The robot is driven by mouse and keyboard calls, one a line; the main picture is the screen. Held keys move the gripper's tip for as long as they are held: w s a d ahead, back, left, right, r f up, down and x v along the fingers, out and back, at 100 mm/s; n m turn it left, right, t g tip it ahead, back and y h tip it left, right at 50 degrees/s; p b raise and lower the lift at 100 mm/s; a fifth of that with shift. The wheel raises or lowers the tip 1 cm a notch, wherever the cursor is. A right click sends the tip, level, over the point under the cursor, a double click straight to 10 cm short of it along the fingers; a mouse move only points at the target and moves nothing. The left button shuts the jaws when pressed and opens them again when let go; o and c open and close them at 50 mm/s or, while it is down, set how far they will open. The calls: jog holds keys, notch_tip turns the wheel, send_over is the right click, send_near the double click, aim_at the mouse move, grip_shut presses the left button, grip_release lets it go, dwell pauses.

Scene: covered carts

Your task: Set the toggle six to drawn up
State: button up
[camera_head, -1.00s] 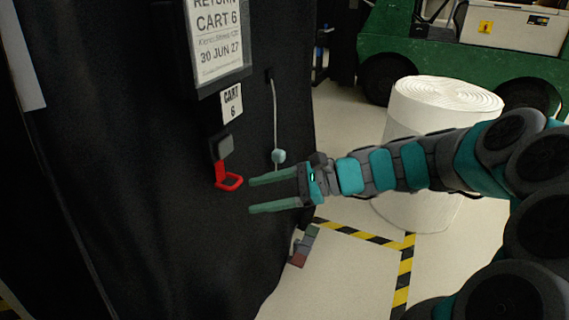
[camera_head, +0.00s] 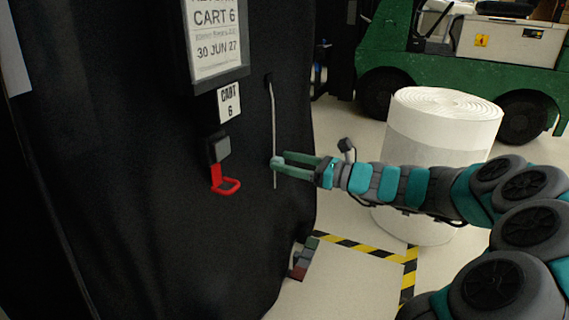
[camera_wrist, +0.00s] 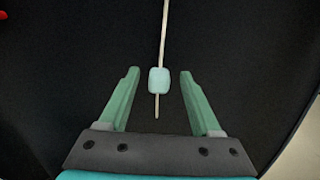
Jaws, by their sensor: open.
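The toggle is a pale teal bead (camera_wrist: 159,80) on a light cord (camera_head: 274,125) that hangs down the black cover of cart 6. The cord's tail hangs below the bead. In the wrist view the bead lies between the fingertips of my gripper (camera_wrist: 158,75), with a gap on each side. In the head view my open gripper (camera_head: 281,163) reaches in from the right to the bead, and its fingers partly overlap it. The small label reading CART 6 (camera_head: 229,104) is to the left of the cord.
A red hook-like bracket (camera_head: 224,181) with a grey block sticks out left of the cord. A large white roll (camera_head: 440,125) stands behind my arm, and a green vehicle (camera_head: 400,60) is farther back. Small coloured blocks (camera_head: 302,258) hang low by the cover's edge.

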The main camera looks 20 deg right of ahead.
jog(key=shift+w+a, duration=0.35)
jog(key=shift+a, duration=0.05)
grip_shut()
dwell(0.4)
dwell(0.9)
